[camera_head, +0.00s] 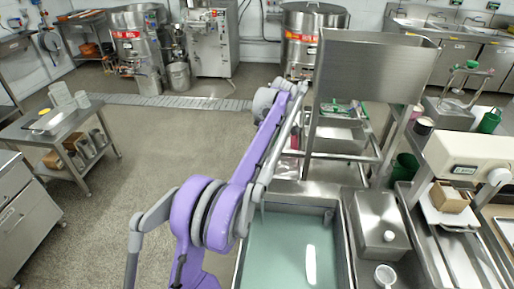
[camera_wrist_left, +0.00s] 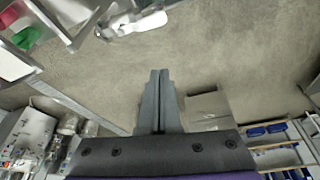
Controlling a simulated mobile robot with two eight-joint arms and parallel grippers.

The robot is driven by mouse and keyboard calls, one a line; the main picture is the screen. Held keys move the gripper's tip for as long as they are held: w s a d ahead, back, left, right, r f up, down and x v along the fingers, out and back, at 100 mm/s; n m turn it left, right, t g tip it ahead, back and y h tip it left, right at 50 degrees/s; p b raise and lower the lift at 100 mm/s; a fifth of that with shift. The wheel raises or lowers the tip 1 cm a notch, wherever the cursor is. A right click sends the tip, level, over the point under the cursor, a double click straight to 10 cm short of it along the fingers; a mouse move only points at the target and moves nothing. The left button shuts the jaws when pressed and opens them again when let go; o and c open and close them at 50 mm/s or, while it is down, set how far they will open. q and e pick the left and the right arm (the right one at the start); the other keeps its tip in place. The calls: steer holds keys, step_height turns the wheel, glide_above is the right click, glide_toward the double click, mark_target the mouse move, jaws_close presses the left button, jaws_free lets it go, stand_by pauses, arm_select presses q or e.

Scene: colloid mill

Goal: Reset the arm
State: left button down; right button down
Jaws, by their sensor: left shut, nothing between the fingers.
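My left gripper (camera_wrist_left: 159,76) shows in the left wrist view. Its two dark grey fingers are together with nothing between them, over bare floor. In the head view my purple and grey left arm (camera_head: 232,205) comes in from the lower left. It reaches up and forward, in front of the steel sink (camera_head: 346,240) in the picture. I cannot make out the fingers there. My right gripper shows in neither view.
A tall steel hopper (camera_head: 374,68) stands right of the arm. A white machine (camera_head: 463,155) sits on the right-hand counter. A steel cart (camera_head: 48,135) is at the left. Large steel vessels stand at the back. Open floor (camera_head: 140,165) lies left of the arm.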

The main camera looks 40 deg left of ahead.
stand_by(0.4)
arm_select(q)
steer(key=s+d+m+t+h, duration=0.2)
steer(key=s+d+m+t, duration=0.2)
steer(key=s+d+m, duration=0.85)
steer(key=s+d+f+m+t+h, duration=0.1)
steer(key=s+d+f+m, duration=0.3)
steer(key=s, duration=0.4)
steer(key=s+d+f+m+t, duration=0.1)
steer(key=s+d+f+m, duration=0.3)
steer(key=s+d+f, duration=0.2)
steer(key=shift+s+d+t+h, duration=0.3)
steer(key=shift+s+d+h, duration=0.1)
steer(key=shift+s+d, duration=0.45)
